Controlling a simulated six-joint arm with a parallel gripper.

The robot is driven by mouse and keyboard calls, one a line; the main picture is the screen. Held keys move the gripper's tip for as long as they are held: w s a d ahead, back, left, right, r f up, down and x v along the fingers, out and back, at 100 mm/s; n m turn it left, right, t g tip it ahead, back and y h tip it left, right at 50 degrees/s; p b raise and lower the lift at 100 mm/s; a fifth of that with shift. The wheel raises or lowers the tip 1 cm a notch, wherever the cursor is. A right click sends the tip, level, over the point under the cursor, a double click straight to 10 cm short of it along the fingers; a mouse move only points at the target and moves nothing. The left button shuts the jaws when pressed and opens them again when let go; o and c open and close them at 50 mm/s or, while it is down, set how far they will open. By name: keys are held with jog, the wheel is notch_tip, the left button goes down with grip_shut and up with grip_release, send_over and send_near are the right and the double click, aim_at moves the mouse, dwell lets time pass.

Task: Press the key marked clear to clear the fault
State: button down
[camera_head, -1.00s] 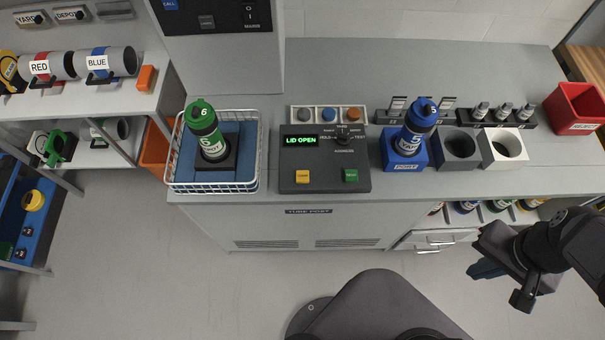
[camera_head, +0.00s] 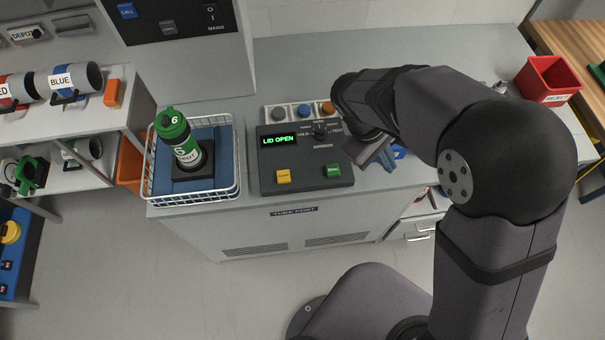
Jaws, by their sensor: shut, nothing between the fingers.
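The dark control panel (camera_head: 268,182) stands on the counter, its green display (camera_head: 279,140) reading "LID OPEN". Near its front edge are a yellow key (camera_head: 284,176) and a green key (camera_head: 333,170). The lettering on both keys is too small to read surely. A black rotary knob (camera_head: 320,130) sits at its upper right. My gripper (camera_head: 388,163) is shut and empty, just right of the panel and apart from both keys. My arm hides most of the blue port and what stands in it.
A white wire basket (camera_head: 190,200) left of the panel holds a green-capped tube (camera_head: 177,137) upright on a dark base. Behind the panel is a tray with grey, blue and orange round pieces. A red bin (camera_head: 548,80) stands at the right. The space above the keys is clear.

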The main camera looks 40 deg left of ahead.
jog(key=s+a+f+n+t, duration=0.25)
jog(key=a+n, duration=0.25)
jog(key=a, duration=0.6)
jog(key=n+t+y+b, duration=0.1)
jog(key=n+t+y, duration=0.2)
jog(key=n, duration=0.2)
send_over(280, 178)
jog(key=f, duration=0.2)
jog(key=shift+s+r, duration=0.1)
jog(key=shift+r, duration=0.15)
jog(key=shift+f, duration=0.2)
jog(key=shift+f+b, duration=3.05)
jog(key=shift+f, duration=1.15)
jog(key=shift+f, duration=0.1)
jog(key=shift+f+b, duration=0.35)
jog(key=shift+b, duration=0.05)
